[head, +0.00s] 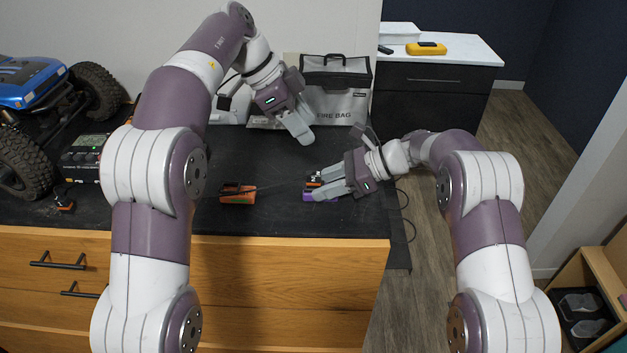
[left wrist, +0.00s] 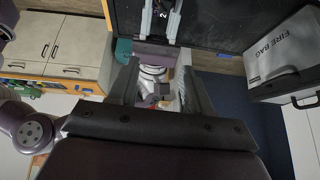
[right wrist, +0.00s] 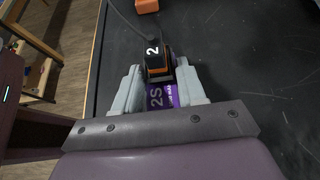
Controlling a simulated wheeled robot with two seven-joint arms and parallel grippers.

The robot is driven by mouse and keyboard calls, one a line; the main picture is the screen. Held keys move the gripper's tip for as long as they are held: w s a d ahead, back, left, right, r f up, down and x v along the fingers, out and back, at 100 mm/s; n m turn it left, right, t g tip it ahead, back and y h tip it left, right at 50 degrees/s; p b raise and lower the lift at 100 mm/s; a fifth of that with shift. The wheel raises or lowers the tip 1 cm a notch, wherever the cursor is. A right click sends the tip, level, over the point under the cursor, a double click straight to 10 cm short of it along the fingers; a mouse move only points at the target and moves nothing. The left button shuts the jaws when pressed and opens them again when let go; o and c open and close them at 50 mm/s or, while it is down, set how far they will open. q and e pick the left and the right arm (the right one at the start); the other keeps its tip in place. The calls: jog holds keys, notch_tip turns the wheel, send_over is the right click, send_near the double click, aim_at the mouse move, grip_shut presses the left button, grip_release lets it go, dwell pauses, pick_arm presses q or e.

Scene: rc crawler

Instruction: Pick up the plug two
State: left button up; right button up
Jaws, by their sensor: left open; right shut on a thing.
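Plug two is a black plug with a white "2" and an orange part, in the right wrist view (right wrist: 154,58); it shows small in the head view (head: 313,180). My right gripper (right wrist: 158,78) is closed around it, one fingertip at each side. A purple block marked "2S" (right wrist: 163,98) shows between the right fingers, below the plug; it also lies on the black table top in the head view (head: 320,198). My left gripper (head: 303,134) is open and empty, above the table in front of the fire bag. The left wrist view shows the "2" (left wrist: 164,15) between the right fingers.
An orange block (head: 238,194) lies left of the plug on the black table top (head: 270,215). A grey fire bag (head: 336,92) stands at the back. A blue crawler (head: 35,85) and a black charger (head: 82,152) stand at the left. The table's right edge is close to my right gripper.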

aim_at(315, 174)
pick_arm(q)
jog(key=shift+n+y, duration=0.3)
jog(key=shift+y, duration=0.5)
jog(key=x, duration=0.4)
jog(key=a+x, duration=0.1)
jog(key=x, duration=0.2)
jog(key=a+f+x, duration=0.1)
jog(key=x, duration=0.3)
jog(key=shift+s+a+f, duration=0.1)
jog(key=shift+s+f, duration=0.05)
jog(key=shift+f, duration=0.2)
grip_shut()
